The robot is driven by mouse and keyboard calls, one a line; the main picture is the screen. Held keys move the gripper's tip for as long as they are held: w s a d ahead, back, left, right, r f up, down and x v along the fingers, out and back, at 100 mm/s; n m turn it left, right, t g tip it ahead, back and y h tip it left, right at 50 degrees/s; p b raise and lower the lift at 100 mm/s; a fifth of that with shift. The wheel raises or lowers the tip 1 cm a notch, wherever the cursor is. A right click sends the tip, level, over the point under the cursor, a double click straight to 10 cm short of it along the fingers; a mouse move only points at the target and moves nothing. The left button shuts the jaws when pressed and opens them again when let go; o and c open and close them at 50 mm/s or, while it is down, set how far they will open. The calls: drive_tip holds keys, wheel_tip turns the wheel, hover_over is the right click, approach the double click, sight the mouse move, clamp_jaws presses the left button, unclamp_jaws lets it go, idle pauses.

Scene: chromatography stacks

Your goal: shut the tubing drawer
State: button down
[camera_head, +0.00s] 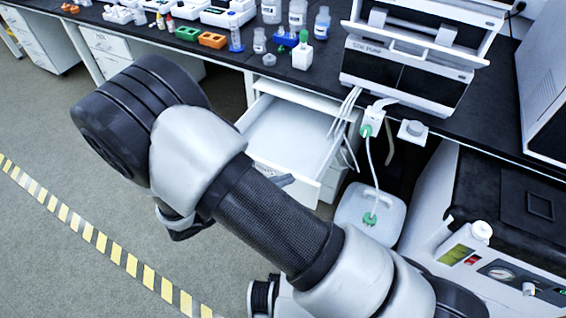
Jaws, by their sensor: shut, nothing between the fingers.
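The tubing drawer (287,132) is a white drawer under the dark bench top, and it stands open, pulled out towards the floor aisle. Its inside looks empty where it shows. Its front panel (306,190) is partly covered by my arm. A grey piece, seemingly its handle, shows at that front, and a label beside it is cut off by the arm. My arm crosses the middle of the view in front of the drawer.
Thin white tubes (345,115) hang from the pump stack (412,75) close to the drawer's right side. A white canister (371,215) stands on the floor right of the drawer. Bottles and racks (212,40) stand on the bench. Open floor (60,120) lies left.

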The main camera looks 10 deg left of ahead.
drive_tip(key=s+a+f+n+t+y+b, duration=0.1)
drive_tip(key=s+a+f+n+t+y, duration=0.2)
drive_tip(key=f, duration=0.4)
drive_tip(key=s+a+f+n+t+y+b, duration=0.1)
drive_tip(key=a+f+n+t+y+b, duration=0.1)
drive_tip(key=a+f+n+t, duration=0.35)
drive_tip(key=w+d, duration=0.3)
drive_tip(key=w, duration=0.3)
drive_tip(key=w+d+f+g+b, duration=0.1)
drive_tip(key=w+d, duration=0.3)
drive_tip(key=w, duration=0.3)
drive_tip(key=shift+w+f, duration=0.2)
drive_tip(key=shift+f, duration=0.05)
drive_tip(key=shift+g, duration=0.25)
